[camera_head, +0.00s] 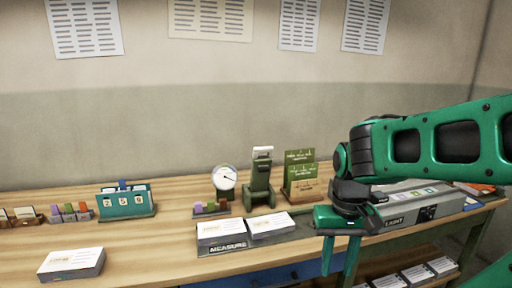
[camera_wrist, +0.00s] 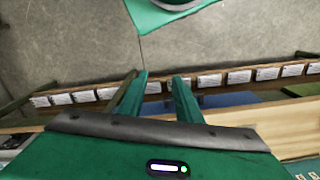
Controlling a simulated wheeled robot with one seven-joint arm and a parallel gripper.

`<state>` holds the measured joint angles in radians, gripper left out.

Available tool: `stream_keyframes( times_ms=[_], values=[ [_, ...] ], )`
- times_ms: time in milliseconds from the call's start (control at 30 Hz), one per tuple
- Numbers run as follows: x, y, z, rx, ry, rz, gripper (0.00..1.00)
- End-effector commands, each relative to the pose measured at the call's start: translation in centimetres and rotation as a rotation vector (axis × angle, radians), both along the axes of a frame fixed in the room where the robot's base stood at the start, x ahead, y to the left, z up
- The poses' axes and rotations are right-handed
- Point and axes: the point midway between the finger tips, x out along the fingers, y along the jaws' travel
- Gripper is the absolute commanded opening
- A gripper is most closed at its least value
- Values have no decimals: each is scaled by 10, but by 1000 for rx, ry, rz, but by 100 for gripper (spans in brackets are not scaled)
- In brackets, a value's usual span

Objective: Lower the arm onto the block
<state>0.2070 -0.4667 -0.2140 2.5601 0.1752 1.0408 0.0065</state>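A dark green upright device (camera_head: 259,182) with a pale piece at its top stands mid-table, beside a round white dial (camera_head: 224,177). Whether its upper part is the arm named in the task, and whether anything lies under it, I cannot tell. Two white-topped paper blocks, left (camera_head: 221,231) and right (camera_head: 270,226), sit at the tray marked MEASURE (camera_head: 228,247). My gripper (camera_head: 338,266) is to their right, at the table's front edge, fingers pointing down. In the wrist view its two green fingers (camera_wrist: 160,78) are apart with nothing between them.
Another paper block (camera_head: 71,262) lies at the front left. A teal number holder (camera_head: 126,201) and a green-and-brown board (camera_head: 301,176) stand further back. A grey box (camera_head: 410,201) is behind my gripper. Below, a shelf holds several white cards (camera_wrist: 209,80). Bare wood shows at the front left.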

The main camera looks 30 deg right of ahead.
Motion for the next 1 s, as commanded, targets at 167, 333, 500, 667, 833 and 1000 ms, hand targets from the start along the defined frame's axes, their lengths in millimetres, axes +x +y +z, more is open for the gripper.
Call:
stream_keyframes(
  times_ms=[167,333,500,667,833,1000],
  values=[
    [0,0,0,-1,-2,0,46],
    [12,-11,2,-48,-70,18,78],
    [82,-37,-2,-173,-244,76,78],
    [164,-57,4,-299,-459,144,78],
    [243,-67,20,-408,-699,204,78],
    [309,-68,46,-500,-948,242,78]
  ],
)
